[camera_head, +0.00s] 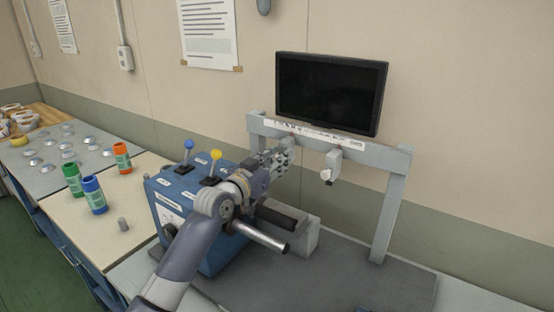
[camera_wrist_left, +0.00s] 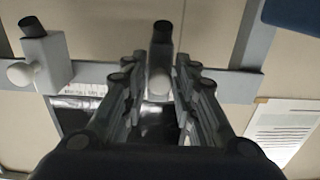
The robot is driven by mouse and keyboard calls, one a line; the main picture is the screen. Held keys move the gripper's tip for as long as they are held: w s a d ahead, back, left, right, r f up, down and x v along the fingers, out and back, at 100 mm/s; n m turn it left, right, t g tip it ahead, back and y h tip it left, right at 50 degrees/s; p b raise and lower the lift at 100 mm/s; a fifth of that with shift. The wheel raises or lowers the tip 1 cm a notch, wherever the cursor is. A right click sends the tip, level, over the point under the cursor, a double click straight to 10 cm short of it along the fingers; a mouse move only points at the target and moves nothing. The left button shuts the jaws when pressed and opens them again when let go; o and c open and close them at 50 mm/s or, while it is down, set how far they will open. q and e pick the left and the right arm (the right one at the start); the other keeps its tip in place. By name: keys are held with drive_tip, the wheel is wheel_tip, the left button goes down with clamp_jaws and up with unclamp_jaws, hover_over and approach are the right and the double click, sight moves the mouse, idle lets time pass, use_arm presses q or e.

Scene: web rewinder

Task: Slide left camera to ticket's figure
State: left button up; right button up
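My left gripper (camera_head: 283,153) is at the left part of the grey rail (camera_head: 375,153). In the left wrist view, its fingers (camera_wrist_left: 160,75) stand apart on both sides of the left camera's white knob (camera_wrist_left: 158,84) and dark top (camera_wrist_left: 162,32). Narrow gaps seem to show beside it; contact is unclear. In the head view the gripper hides the left camera. The right camera (camera_head: 332,166), a grey block with a white knob, hangs farther right; it also shows in the left wrist view (camera_wrist_left: 45,60). I cannot make out a ticket or its figure. My right gripper is out of view.
A printed scale strip (camera_head: 310,133) runs along the rail, below a dark monitor (camera_head: 330,92). A blue control box (camera_head: 165,205) with blue and yellow levers stands left of the rewinder. Green (camera_head: 72,180), blue (camera_head: 94,195) and orange (camera_head: 122,158) containers stand on the bench.

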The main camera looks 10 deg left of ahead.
use_arm(q)
clamp_jaws()
drive_tip(key=shift+d+r+p, duration=0.1)
drive_tip(key=shift+d+p, duration=0.1)
drive_tip(key=shift+p, duration=0.15)
drive_tip(key=o, duration=0.6)
unclamp_jaws()
drive_tip(key=shift+s, duration=0.1)
drive_tip(key=v, duration=1.2)
